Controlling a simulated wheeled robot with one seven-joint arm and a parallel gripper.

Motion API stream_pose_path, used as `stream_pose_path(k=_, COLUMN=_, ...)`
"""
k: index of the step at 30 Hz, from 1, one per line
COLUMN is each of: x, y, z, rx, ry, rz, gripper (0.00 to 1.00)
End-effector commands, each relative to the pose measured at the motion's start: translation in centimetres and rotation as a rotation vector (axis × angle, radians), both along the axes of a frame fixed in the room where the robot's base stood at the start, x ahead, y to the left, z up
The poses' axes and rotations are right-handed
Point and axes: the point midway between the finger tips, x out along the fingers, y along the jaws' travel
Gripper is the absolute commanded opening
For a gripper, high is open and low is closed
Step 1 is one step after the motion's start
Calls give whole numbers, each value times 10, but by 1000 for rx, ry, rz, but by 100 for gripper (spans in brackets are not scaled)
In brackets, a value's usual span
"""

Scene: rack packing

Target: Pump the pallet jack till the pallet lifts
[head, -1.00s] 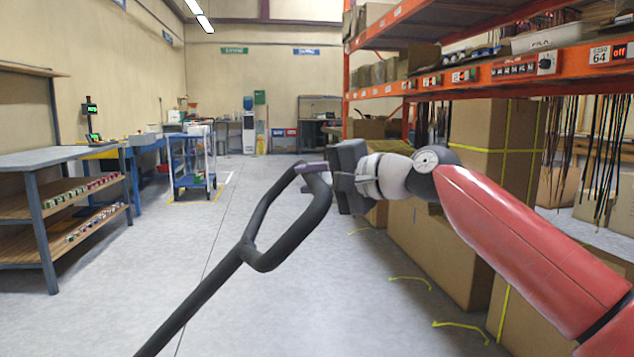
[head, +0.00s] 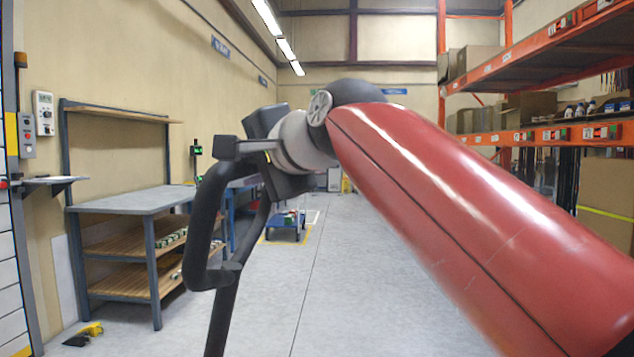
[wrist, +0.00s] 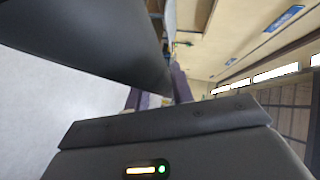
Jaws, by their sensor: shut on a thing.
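The black loop handle of the pallet jack (head: 205,225) stands at centre left in the head view, its shaft running steeply down out of the frame. My gripper (head: 226,150) is at the upper end of the loop, shut on the handle bar. In the wrist view the dark handle (wrist: 90,45) fills the upper left, and the purple-grey fingers of my gripper (wrist: 158,92) reach up beside it, partly hidden. The jack's body, its forks and the pallet are not in view.
A grey workbench (head: 135,200) with lower shelves stands at the left. A blue cart (head: 286,232) stands on the floor behind the handle. An orange rack (head: 560,136) with boxes lines the right. The middle floor is clear.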

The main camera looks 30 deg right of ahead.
Motion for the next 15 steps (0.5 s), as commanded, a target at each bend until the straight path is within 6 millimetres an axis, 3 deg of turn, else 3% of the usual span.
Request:
stream_pose_path(k=1, x=10, y=17, z=7, rx=-24, ry=12, rz=-1, gripper=0)
stream_pose_path(k=6, x=35, y=66, z=17, rx=-70, ry=41, rz=0, gripper=0)
stream_pose_path(k=15, x=67, y=122, z=24, rx=-68, ry=40, rz=2, gripper=0)
